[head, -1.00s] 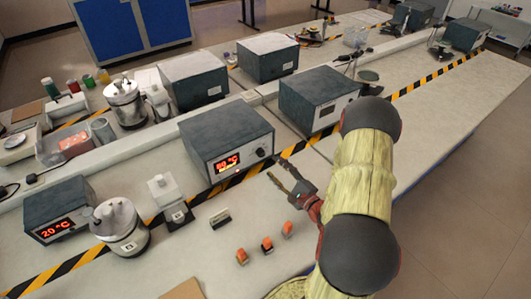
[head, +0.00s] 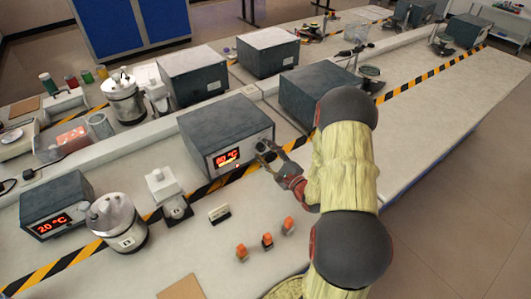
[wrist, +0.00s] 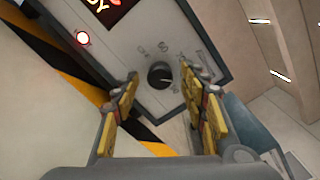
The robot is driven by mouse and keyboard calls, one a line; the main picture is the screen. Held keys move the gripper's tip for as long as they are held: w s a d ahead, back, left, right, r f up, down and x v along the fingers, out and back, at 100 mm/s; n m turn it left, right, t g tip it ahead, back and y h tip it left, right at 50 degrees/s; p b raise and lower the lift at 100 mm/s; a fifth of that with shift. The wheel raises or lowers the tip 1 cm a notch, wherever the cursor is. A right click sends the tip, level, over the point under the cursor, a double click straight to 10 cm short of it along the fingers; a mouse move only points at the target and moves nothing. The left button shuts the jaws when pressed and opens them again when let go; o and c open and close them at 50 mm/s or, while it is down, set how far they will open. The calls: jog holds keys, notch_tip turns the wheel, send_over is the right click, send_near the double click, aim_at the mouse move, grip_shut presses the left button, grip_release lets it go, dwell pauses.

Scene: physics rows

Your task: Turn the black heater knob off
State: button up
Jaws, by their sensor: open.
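The heater (head: 226,136) is a dark grey box with a light front panel and a lit red display (head: 227,157). Its black knob (wrist: 160,75) shows in the wrist view, on the panel between my open fingers and a little beyond their tips. Dial markings ring the knob. My gripper (head: 266,155) is at the right part of the heater's front in the head view, and it also shows in the wrist view (wrist: 160,88). The fingers stand on either side of the knob, apart from each other. I cannot tell whether they touch it. A red lamp (wrist: 83,37) glows on the panel.
Black and yellow tape (head: 221,182) runs along the bench before the heater. Several orange-topped small items (head: 267,240) stand in front. A second heater reading 20 °C (head: 56,205) and a metal pot (head: 117,222) stand at left. Another grey box (head: 312,92) is close at right.

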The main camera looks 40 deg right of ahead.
jog(key=shift+c, duration=0.9)
grip_shut()
